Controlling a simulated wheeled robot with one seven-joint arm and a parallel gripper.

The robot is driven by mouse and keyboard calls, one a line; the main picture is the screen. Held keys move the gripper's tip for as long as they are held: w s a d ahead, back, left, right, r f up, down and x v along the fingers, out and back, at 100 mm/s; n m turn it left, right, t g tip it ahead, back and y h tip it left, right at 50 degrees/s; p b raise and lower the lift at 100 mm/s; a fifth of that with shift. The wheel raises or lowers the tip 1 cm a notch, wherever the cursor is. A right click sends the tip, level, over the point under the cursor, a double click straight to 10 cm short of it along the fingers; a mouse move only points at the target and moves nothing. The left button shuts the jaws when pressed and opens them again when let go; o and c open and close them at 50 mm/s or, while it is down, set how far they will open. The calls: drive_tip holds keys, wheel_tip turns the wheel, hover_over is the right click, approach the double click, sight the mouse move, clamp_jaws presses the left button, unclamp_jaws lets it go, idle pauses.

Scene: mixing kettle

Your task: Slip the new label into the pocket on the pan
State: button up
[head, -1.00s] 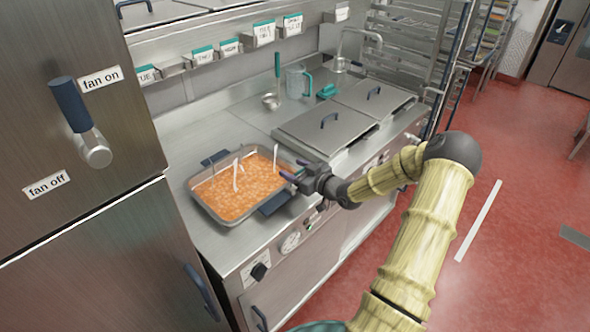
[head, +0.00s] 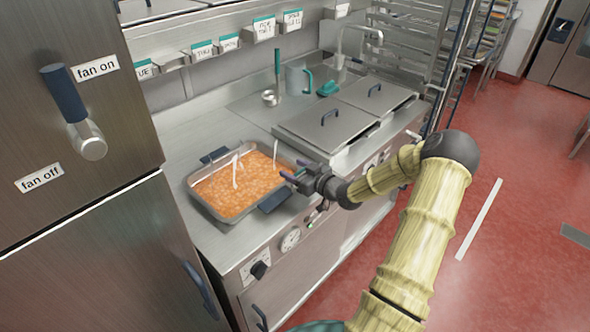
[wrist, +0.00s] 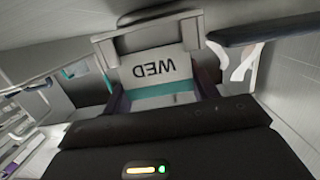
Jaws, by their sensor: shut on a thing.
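The pan (head: 222,216) sits on the steel counter, filled with orange food, with dark blue handles. My gripper (head: 290,177) is at the pan's right end, shut on the label; the wrist view shows its dark fingers (wrist: 163,92) on either side. The label (wrist: 160,67) is white with a teal band and reads "WED", upside down in the wrist view. Its far edge meets a grey metal pocket (wrist: 147,41), whose side edges flank it. I cannot tell how deep it sits in there. In the head view the label is too small to make out.
A blue handle (wrist: 270,29) is close on the right in the wrist view. White strips (head: 236,171) stand in the food. Lidded kettles (head: 325,128) lie behind my gripper. A ladle (head: 271,97) and jug (head: 296,78) stand farther back. Labelled holders (head: 202,50) line the back ledge.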

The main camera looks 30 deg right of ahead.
drive_tip(key=shift+s+d+f, duration=0.1)
drive_tip(key=shift+s+f, duration=0.05)
drive_tip(key=shift+f, duration=0.05)
drive_tip(key=shift+a+f+b, duration=0.3)
drive_tip(key=shift+f+b, duration=0.05)
drive_tip(key=shift+d, duration=0.1)
drive_tip(key=shift+d+f, duration=0.1)
drive_tip(key=shift+f, duration=0.1)
drive_tip(key=o, duration=1.1)
drive_tip(key=shift+c, duration=0.2)
drive_tip(key=shift+o, duration=0.5)
drive_tip(key=shift+s+r, duration=0.1)
